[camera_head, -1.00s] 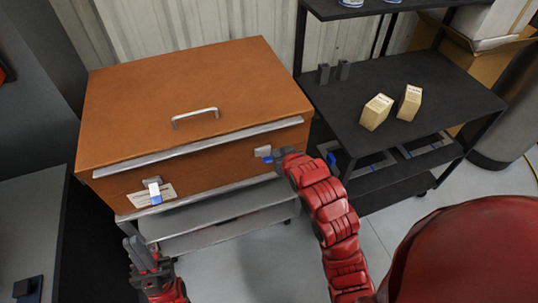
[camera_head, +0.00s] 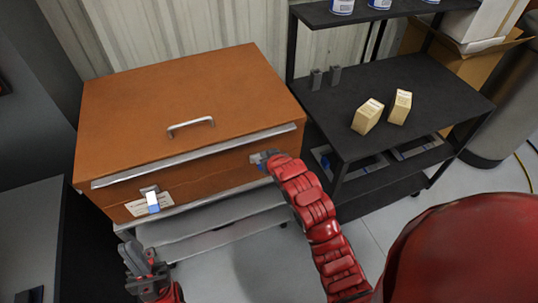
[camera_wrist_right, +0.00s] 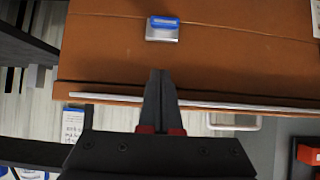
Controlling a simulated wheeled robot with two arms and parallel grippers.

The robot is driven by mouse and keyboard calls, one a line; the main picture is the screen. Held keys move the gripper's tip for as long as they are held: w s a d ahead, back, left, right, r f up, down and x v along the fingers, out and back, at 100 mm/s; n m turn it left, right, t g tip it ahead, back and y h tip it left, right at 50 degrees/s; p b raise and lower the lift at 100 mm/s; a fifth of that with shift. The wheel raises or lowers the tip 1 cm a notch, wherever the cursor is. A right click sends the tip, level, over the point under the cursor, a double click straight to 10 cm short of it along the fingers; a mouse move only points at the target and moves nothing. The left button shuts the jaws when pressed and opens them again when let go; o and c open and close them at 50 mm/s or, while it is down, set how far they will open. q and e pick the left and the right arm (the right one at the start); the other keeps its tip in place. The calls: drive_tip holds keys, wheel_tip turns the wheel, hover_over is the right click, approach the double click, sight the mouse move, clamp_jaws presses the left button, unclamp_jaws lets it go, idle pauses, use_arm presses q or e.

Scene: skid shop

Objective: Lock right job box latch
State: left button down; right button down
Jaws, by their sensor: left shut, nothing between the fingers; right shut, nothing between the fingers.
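The brown job box (camera_head: 190,100) stands closed, its silver lid lip along the front. The right job box latch (camera_head: 256,158) is silver with a blue tab, partly hidden by my right gripper (camera_head: 268,156). In the right wrist view, which is upside down, this latch (camera_wrist_right: 162,32) lies flat against the box front, blue end away from the lid lip. There my right gripper (camera_wrist_right: 160,80) is shut and empty, its tips short of the latch in the picture; contact cannot be told. My left gripper (camera_head: 134,252) is shut and empty below the box's left front.
The left latch (camera_head: 152,200) hangs on the box front beside a white label. A dark shelf cart (camera_head: 420,100) with two pale blocks stands close on the right. Grey shelves (camera_head: 215,235) lie under the box. Open floor shows at the front right.

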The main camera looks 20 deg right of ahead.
drive_tip(key=shift+p+x, duration=0.35)
drive_tip(key=shift+x, duration=0.75)
drive_tip(key=shift+s+f+p, duration=0.15)
drive_tip(key=shift+f+p, duration=0.2)
drive_tip(key=shift+f, duration=0.25)
drive_tip(key=shift+s+f+p, duration=0.2)
drive_tip(key=shift+f+p, duration=0.15)
drive_tip(key=shift+f, duration=0.2)
drive_tip(key=shift+s+f, duration=0.25)
drive_tip(key=shift+f, duration=0.55)
